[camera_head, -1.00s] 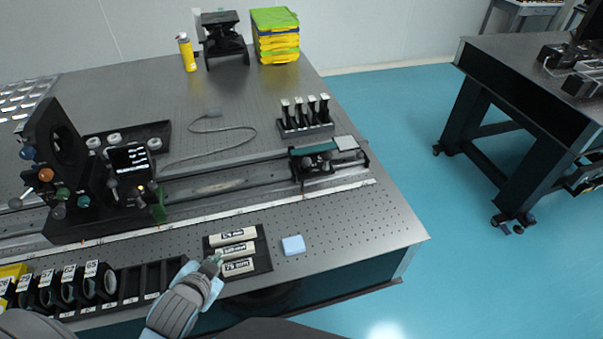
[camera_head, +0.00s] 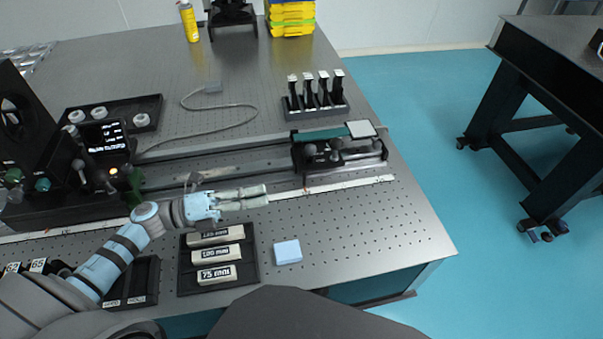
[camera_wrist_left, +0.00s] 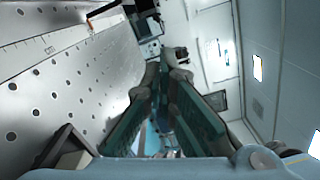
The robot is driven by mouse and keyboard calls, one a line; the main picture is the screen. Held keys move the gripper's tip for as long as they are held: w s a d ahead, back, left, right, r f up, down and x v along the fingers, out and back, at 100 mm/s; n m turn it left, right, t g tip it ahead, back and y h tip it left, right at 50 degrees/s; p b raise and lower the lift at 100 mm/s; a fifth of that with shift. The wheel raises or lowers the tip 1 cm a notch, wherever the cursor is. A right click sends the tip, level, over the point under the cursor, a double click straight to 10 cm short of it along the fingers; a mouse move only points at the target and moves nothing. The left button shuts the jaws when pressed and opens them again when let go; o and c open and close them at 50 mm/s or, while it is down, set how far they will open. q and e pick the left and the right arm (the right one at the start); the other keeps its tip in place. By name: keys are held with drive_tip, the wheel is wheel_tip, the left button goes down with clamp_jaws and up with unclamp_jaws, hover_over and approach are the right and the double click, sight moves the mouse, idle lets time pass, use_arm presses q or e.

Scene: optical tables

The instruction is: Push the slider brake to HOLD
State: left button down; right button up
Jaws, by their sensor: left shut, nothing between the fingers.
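The slider (camera_head: 338,155) is a dark carriage on the rail at the right end of the table, with a green strip, a pale square plate and small knobs on its front. I cannot make out which knob or lever is its brake, nor any HOLD mark. My left gripper (camera_head: 266,195) is shut and empty. It points right over the front of the rail, left of the slider and apart from it. In the left wrist view, the shut fingers (camera_wrist_left: 163,72) run away from the camera, with the perforated tabletop to the left. My right gripper is out of view.
A tray of labelled white bars (camera_head: 250,262) and a light blue block (camera_head: 287,251) lie in front of the rail. A rack of several upright posts (camera_head: 315,98) stands behind the slider. A dark instrument with a screen (camera_head: 105,138) sits at the left.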

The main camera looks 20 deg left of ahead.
sight(309, 152)
use_arm(q)
drive_tip(key=shift+w+d, duration=0.15)
drive_tip(key=shift+w, duration=0.2)
drive_tip(key=shift+w+d, duration=0.25)
drive_tip(key=shift+d, duration=0.05)
drive_tip(key=w+d+r, duration=0.1)
drive_tip(key=w+d, duration=0.5)
drive_tip(key=w, duration=0.2)
drive_tip(key=shift+w+r+p, duration=0.25)
drive_tip(key=shift+p, duration=0.15)
drive_tip(key=shift+r, duration=0.1)
drive_tip(key=shift+a+r+n+p, duration=0.1)
drive_tip(key=shift+r+n+p, duration=0.05)
drive_tip(key=shift+n+p, duration=0.25)
